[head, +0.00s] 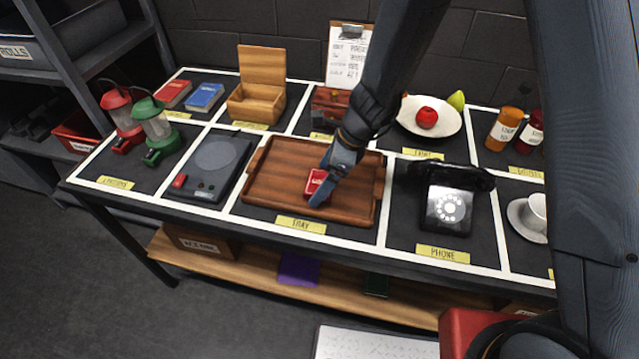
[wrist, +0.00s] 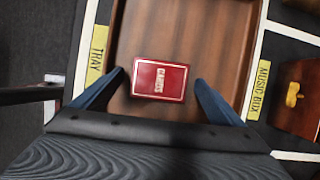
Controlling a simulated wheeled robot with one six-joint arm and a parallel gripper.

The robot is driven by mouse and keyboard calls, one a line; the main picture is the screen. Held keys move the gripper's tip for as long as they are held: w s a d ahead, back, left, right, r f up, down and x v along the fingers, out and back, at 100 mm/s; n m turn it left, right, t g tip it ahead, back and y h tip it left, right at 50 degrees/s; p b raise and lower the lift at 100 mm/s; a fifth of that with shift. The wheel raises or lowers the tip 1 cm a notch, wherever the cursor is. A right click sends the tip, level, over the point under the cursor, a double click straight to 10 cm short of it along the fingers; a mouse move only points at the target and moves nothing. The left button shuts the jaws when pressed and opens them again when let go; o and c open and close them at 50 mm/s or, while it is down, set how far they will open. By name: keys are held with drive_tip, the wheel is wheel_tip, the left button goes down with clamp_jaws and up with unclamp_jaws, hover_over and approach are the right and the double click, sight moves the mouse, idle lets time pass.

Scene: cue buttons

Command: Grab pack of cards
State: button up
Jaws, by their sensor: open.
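A red pack of cards (head: 317,182) lies flat on the wooden tray (head: 270,190) near the middle of the table. In the wrist view the pack (wrist: 160,80) shows its red face with white lettering and a pale border. My gripper (wrist: 162,85) is open, with one blue finger on each side of the pack and a gap between each finger and the pack. In the head view my gripper (head: 330,188) is over the tray and hides part of the pack. I cannot tell how high the fingertips are above the tray.
A black phone (head: 447,205) stands right of the tray, and a dark scale (head: 213,168) stands left. Behind are an open wooden box (head: 258,95), a music box (head: 330,104) partly hidden by my arm, and a fruit plate (head: 445,132). The tray has a raised rim.

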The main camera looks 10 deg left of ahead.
drive_tip(key=shift+f, duration=0.1)
drive_tip(key=c, duration=1.2)
